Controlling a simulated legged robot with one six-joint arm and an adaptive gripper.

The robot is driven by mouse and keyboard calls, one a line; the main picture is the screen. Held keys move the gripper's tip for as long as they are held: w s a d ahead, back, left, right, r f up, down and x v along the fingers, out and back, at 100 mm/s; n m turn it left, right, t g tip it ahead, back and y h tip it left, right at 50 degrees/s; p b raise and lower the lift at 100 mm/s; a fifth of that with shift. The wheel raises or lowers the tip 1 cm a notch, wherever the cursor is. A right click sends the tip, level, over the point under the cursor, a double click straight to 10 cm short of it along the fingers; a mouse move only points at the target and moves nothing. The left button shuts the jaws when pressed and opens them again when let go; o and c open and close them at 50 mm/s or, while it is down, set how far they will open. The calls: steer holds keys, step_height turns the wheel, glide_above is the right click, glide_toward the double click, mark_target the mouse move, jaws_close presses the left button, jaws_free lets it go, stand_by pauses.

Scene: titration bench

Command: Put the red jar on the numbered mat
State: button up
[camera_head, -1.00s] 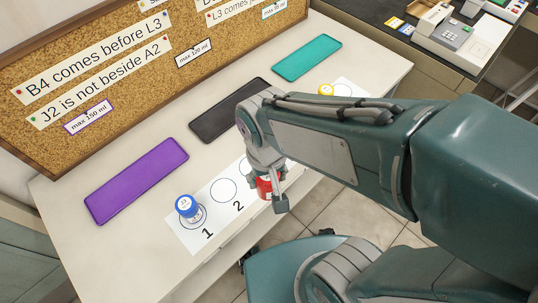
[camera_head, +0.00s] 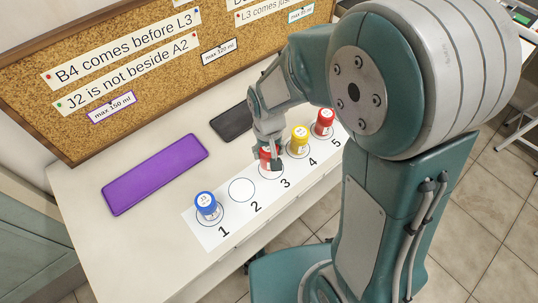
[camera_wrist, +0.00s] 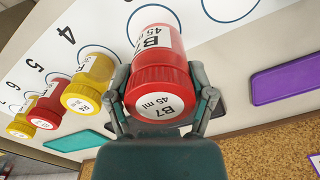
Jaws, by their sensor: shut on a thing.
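My gripper (camera_head: 268,160) is shut on a red jar (camera_head: 266,153) at circle 3 of the white numbered mat (camera_head: 212,238). In the wrist view the red jar (camera_wrist: 160,80) stands between both fingers, its white cap label reading B7, 45 ml. Part of a printed ring shows beside its base. I cannot tell whether its base touches the mat. A blue jar (camera_head: 206,204) stands on circle 1, and circle 2 (camera_head: 241,190) is empty. A yellow jar (camera_head: 299,140) is at 4 and another red jar (camera_head: 323,122) at 5.
A purple mat (camera_head: 155,172) and a dark mat (camera_head: 232,122) lie behind the numbered mat. A corkboard (camera_head: 110,105) with notes stands at the back. The wrist view also shows a yellow jar (camera_wrist: 23,127) near 6 and a teal mat (camera_wrist: 72,140).

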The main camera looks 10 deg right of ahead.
mark_target(269, 157)
steer(key=shift+w+a+f, duration=0.1)
steer(key=shift+w+f, duration=0.1)
steer(key=shift+f, duration=0.1)
steer(key=shift+w+d+f, duration=0.1)
steer(key=shift+d+f, duration=0.2)
steer(key=shift+f, duration=0.3)
steer(key=shift+w+d+f, duration=0.1)
steer(key=shift+d+f, duration=0.15)
steer(key=shift+f, duration=0.3)
steer(key=shift+w+d+f, duration=0.1)
steer(key=shift+d+f, duration=0.2)
steer(key=shift+f, duration=0.3)
steer(key=shift+s+a, duration=0.1)
steer(key=shift+a, duration=0.25)
steer(key=o, duration=1.1)
steer(key=shift+a+f, duration=0.1)
steer(key=shift+a, duration=0.2)
steer(key=shift+d, duration=0.45)
step_height(269, 157, up, 12)
steer(key=shift+a+r, duration=0.15)
